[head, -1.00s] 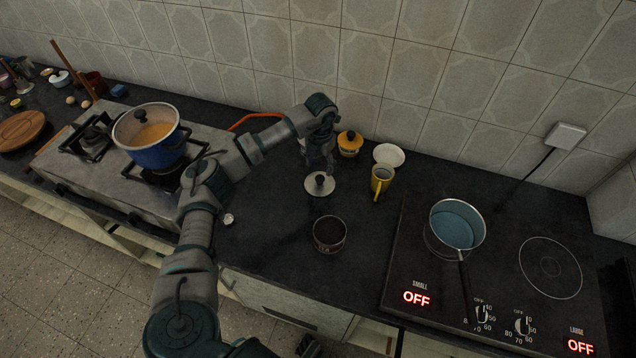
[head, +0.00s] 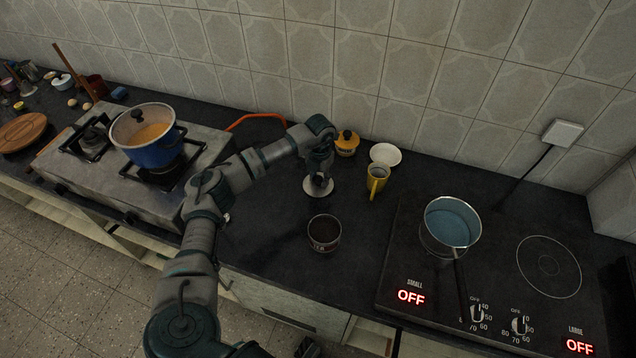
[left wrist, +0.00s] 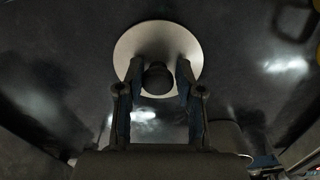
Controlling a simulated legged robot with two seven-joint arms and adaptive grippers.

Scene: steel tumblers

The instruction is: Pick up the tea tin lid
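The tea tin lid (head: 318,191) is a pale round disc with a dark knob, lying flat on the dark counter. An open round tin with dark contents (head: 325,233) stands in front of it. My left gripper (head: 319,174) is over the lid and partly covers it in the head view. In the left wrist view, the lid (left wrist: 158,35) lies under the gripper (left wrist: 159,72), with its dark knob between the two fingers. The fingers are apart on either side of the knob; small gaps seem to remain. My right gripper cannot be made out.
A pan (head: 451,224) is on the right hob. A blue pot (head: 153,145) is on the left stove.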

